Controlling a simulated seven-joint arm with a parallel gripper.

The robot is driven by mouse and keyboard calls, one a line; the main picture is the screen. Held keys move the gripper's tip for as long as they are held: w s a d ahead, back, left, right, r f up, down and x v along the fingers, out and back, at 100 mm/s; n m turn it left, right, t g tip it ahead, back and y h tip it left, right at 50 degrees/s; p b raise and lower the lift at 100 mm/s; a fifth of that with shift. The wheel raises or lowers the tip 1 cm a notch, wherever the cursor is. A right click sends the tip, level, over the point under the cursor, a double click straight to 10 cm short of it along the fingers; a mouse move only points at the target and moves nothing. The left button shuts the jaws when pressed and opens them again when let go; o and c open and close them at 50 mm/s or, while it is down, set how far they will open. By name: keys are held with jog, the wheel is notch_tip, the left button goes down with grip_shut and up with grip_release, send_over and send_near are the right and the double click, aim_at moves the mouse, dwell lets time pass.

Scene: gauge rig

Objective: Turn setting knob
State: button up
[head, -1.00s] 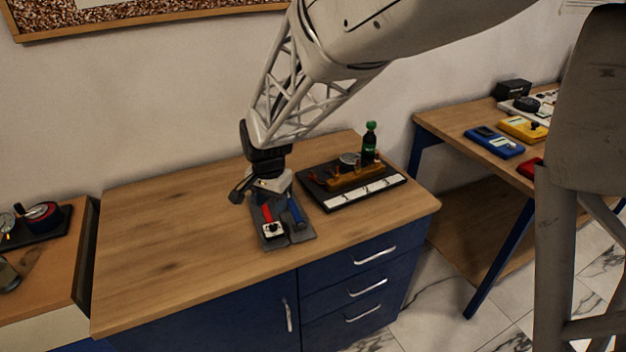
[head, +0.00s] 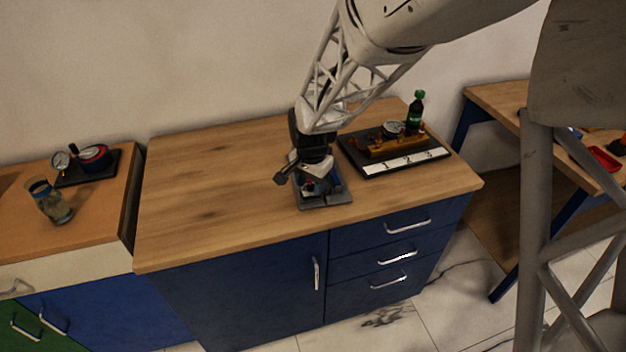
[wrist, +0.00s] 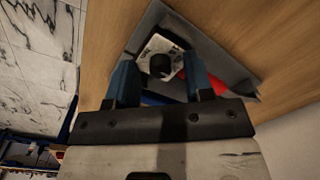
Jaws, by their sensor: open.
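A black setting knob (wrist: 160,65) sits on a small white block with dark markings in the wrist view. The block (wrist: 150,45) lies on a dark grey tray (wrist: 158,15), with a red part (wrist: 214,83) and a blue bar (wrist: 165,98) close by. My gripper (wrist: 157,68) is open, its two blue fingers on either side of the knob, with visible gaps. I cannot tell whether its tips are at knob height. In the head view my gripper (head: 312,185) is low over the tray (head: 338,201) and hides most of the block and knob.
A black board (head: 372,167) with a numbered white strip, a brass-coloured fixture and a gauge is just right of the tray. A dark bottle (head: 415,115) with a green cap stands behind it. The wooden counter (head: 215,200) is clear to the left.

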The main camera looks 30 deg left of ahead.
grip_shut()
jog(key=shift+n, duration=0.5)
jog(key=n, duration=0.2)
jog(key=shift+n, duration=0.4)
jog(key=n, duration=1.2)
dwell(0.3)
